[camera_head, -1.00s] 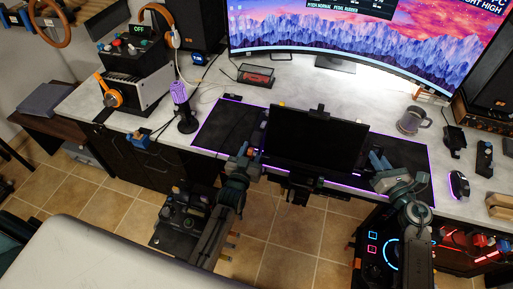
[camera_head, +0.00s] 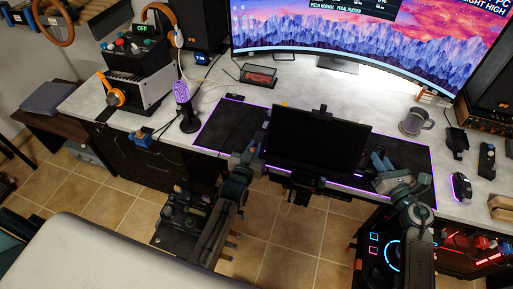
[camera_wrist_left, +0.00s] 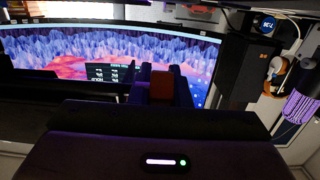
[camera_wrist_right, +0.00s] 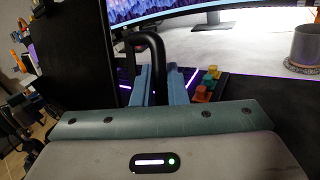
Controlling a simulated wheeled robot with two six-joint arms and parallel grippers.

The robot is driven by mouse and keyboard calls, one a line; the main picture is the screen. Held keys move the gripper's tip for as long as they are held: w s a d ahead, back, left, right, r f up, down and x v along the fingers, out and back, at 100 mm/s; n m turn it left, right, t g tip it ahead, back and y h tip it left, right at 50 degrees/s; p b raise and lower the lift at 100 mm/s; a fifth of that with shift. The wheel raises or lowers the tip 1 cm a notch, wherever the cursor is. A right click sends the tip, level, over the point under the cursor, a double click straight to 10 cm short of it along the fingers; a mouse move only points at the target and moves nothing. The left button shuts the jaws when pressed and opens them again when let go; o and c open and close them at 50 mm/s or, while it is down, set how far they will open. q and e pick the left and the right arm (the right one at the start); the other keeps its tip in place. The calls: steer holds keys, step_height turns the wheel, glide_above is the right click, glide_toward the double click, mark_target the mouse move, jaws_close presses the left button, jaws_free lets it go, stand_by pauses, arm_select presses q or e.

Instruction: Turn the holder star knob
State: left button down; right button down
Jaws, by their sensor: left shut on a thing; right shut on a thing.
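A dark flat panel on a holder (camera_head: 318,143) stands at the front edge of the desk, with a clamp at its top and a bracket (camera_head: 303,185) below. My left gripper (camera_head: 248,155) is at the panel's left side. In the left wrist view, its dark fingers (camera_wrist_left: 162,88) are shut on a small red-orange piece (camera_wrist_left: 162,84); I cannot tell whether this is the star knob. My right gripper (camera_head: 380,162) is at the panel's right side. In the right wrist view, its blue fingers (camera_wrist_right: 160,84) are shut about a black bent bar (camera_wrist_right: 154,48).
A wide curved monitor (camera_head: 345,45) stands behind the panel. A grey mug (camera_head: 413,122), a mouse (camera_head: 461,187) and a purple microphone (camera_head: 183,100) stand on the desk. Coloured blocks (camera_wrist_right: 207,82) lie near my right fingers. A glowing PC case (camera_head: 375,250) is below right.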

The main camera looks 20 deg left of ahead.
arm_select(q)
steer(key=shift+f+g, duration=0.1)
steer(key=shift+g, duration=0.9)
steer(key=c, duration=1.4)
jaws_free()
steer(key=shift+o, duration=0.2)
steer(key=v, duration=1.2)
